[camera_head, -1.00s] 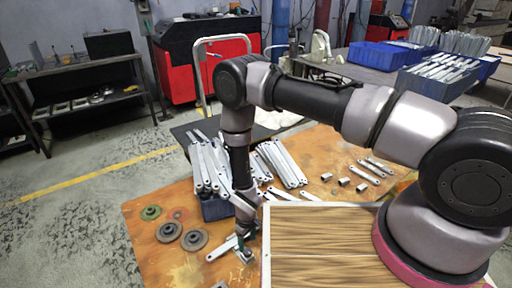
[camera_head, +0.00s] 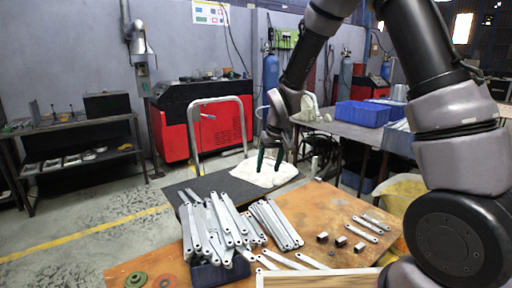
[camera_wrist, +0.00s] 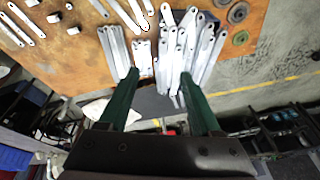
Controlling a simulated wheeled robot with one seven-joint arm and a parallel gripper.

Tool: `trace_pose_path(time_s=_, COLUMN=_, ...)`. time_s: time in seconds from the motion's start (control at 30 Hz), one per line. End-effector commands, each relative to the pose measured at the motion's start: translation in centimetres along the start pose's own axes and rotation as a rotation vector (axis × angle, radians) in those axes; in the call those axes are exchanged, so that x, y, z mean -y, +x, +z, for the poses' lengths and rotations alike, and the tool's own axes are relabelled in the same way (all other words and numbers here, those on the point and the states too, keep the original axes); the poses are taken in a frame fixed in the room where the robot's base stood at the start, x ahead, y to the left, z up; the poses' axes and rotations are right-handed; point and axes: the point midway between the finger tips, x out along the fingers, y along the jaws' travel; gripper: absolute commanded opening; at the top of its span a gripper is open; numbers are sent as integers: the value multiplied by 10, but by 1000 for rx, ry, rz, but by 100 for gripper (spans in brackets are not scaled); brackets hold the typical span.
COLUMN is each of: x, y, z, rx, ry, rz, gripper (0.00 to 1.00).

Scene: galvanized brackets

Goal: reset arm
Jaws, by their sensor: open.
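My gripper (camera_head: 269,160) hangs above the far side of the work table, with its two green fingers pointing down and apart. In the wrist view my gripper (camera_wrist: 166,75) is open with nothing between its fingertips. Galvanized brackets (camera_head: 212,222) stand bundled in a dark blue bin (camera_head: 222,272) on the orange-brown table (camera_head: 325,205). A second bundle of brackets (camera_head: 275,224) leans just to the right of it. Both bundles also show beyond the fingertips in the wrist view, apart from them.
Small metal blocks (camera_head: 340,241) and loose flat brackets (camera_head: 370,227) lie on the table's right. A round grey-green disc (camera_head: 136,280) lies at the front left. Behind stand a metal hoop frame (camera_head: 219,125), a red and black cabinet (camera_head: 177,135) and blue crates (camera_head: 362,113).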

Motion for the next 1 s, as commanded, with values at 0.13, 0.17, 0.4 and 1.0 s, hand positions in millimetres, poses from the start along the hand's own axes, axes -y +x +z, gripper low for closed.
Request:
trace_pose_path(time_s=0.13, x=-33, y=-80, z=1, rx=-63, ry=108, rz=-4, gripper=65)
trace_pose_path(time_s=0.17, x=-38, y=-95, z=3, rx=-75, ry=128, rz=-5, gripper=65)
trace_pose_path(time_s=0.4, x=-79, y=-200, z=40, rx=-166, ry=289, rz=-13, gripper=65)
trace_pose_path(time_s=1.0, x=-110, y=-337, z=181, rx=-371, ry=593, rz=-37, gripper=65)
